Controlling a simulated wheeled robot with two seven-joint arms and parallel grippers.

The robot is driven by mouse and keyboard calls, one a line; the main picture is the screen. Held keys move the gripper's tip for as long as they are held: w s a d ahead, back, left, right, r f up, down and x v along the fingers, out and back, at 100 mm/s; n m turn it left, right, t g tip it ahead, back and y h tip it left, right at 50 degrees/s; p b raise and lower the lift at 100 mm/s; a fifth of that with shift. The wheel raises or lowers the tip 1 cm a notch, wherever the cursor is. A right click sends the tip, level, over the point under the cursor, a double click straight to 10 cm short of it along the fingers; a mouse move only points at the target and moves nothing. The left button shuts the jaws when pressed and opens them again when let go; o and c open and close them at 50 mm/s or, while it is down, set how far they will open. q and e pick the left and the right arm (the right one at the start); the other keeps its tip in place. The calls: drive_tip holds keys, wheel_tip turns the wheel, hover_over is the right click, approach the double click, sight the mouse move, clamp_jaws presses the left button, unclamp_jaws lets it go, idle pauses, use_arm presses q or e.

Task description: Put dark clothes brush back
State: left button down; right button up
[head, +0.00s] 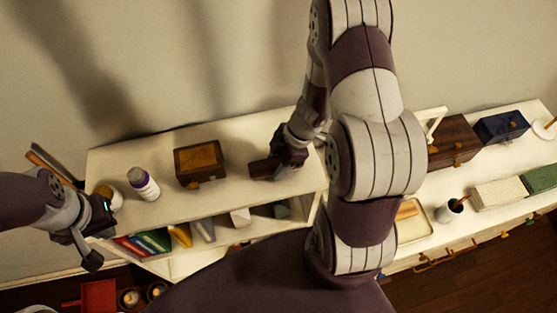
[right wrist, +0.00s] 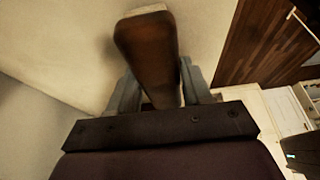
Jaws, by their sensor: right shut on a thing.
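The dark brown brush (head: 263,169) is in my right gripper (head: 282,163), over the right part of the white shelf's top (head: 225,160). I cannot tell whether the brush touches the shelf. In the right wrist view, the brush (right wrist: 150,48) sticks out from between the two grey fingers of my right gripper (right wrist: 165,90). Its far end has a pale edge. My left gripper (head: 98,228) is at the shelf's left front corner, away from the brush. Its fingers are too dark and small to read.
A brown wooden box (head: 199,164), a white bottle with a purple band (head: 144,184) and a small jar (head: 110,196) stand on the shelf top.

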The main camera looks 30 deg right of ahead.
drive_tip(key=o, duration=0.8)
drive_tip(key=shift+w+f, duration=0.1)
drive_tip(key=shift+f, duration=0.05)
drive_tip(key=shift+c, duration=0.2)
drive_tip(key=shift+o, duration=1.2)
drive_tip(key=shift+w, duration=0.25)
drive_tip(key=shift+s, duration=0.1)
drive_tip(key=shift+d+r, duration=0.1)
drive_tip(key=shift+r, duration=0.2)
drive_tip(key=v, duration=1.1)
drive_tip(key=w+a+r+m+t+h, duration=0.1)
drive_tip(key=w+r+m+t+h, duration=0.25)
drive_tip(key=w+m+t, duration=0.4)
drive_tip(key=s+a+m+g, duration=0.6)
drive_tip(key=s+m+g, duration=0.1)
drive_tip(key=s, duration=0.3)
drive_tip(key=shift+s+f+h, duration=0.35)
drive_tip(key=shift+h, duration=0.1)
